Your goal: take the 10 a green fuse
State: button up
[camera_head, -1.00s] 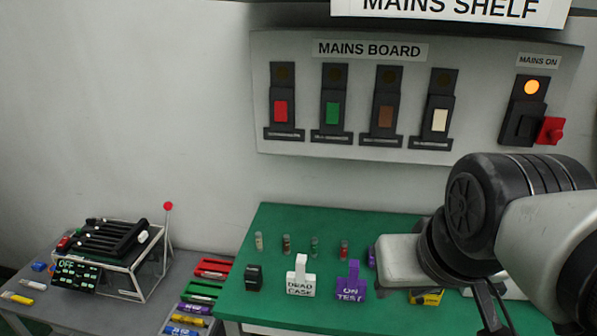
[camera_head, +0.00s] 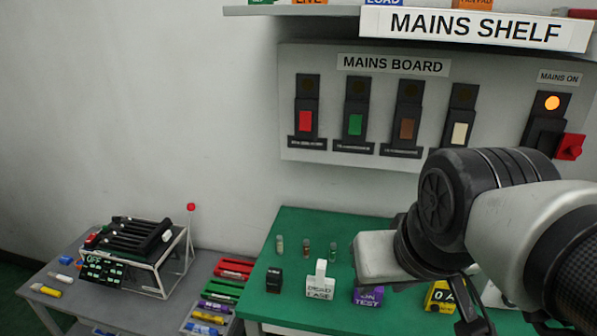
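A small green-banded fuse (camera_head: 333,251) stands upright on the green table (camera_head: 262,312), at the right end of a visible row of small fuses. Its rating is too small to read. A pale fuse (camera_head: 280,244) and a brown one (camera_head: 306,249) stand to its left. On the mains board (camera_head: 318,159), one holder shows a green block (camera_head: 355,125). My arm's dark and pale end parts come in from the right, over the table and close to the right of the green-banded fuse in the picture. My gripper's fingertips are not clearly shown, nor whether it holds anything.
A black block (camera_head: 274,280), a white "DEAD CASE" stand (camera_head: 320,284) and a purple "ON TEST" block (camera_head: 367,297) stand in front of the fuses. A wire-framed unit (camera_head: 140,250) and coloured trays (camera_head: 226,290) stand at left. The mains shelf (camera_head: 475,27) overhangs the board.

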aim_at(333, 245)
jog(key=i, duration=0.4)
jog(key=j, duration=0.55)
jog(key=k+j, duration=0.15)
jog(key=j, duration=0.9)
jog(key=k+l+z, duration=0.25)
jog(key=i+j+u, duration=0.2)
jog(key=k+j, duration=0.05)
jog(key=j, duration=0.05)
